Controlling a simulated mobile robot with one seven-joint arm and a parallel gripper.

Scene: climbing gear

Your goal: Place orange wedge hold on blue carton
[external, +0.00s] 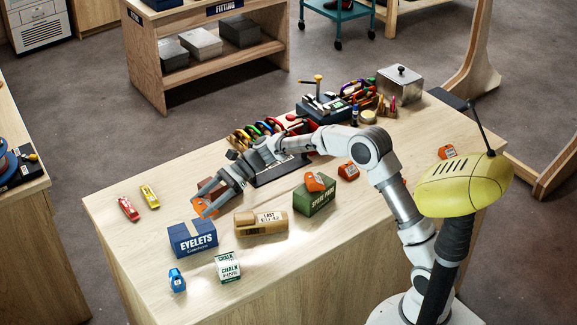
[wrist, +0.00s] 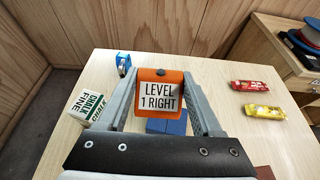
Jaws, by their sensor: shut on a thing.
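An orange wedge hold (wrist: 158,92) with a white label reading "LEVEL 1 RIGHT" sits between my gripper's fingers in the wrist view. My gripper (external: 210,206) is shut on it, and the hold (external: 204,208) is partly covered by the fingers in the external view. The blue carton (external: 193,240), marked "EYELETS", stands on the table just below and in front of the held hold. In the wrist view the blue carton (wrist: 166,127) shows only partly, behind the hold. The gap between hold and carton is hard to judge.
A tan "LAST" box (external: 260,223), a "CHALK FINE" box (external: 228,267) and a small blue item (external: 177,280) stand near the carton. Another orange hold (external: 315,181) lies on a green box (external: 314,200). Red (external: 128,208) and yellow (external: 150,196) items lie left.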

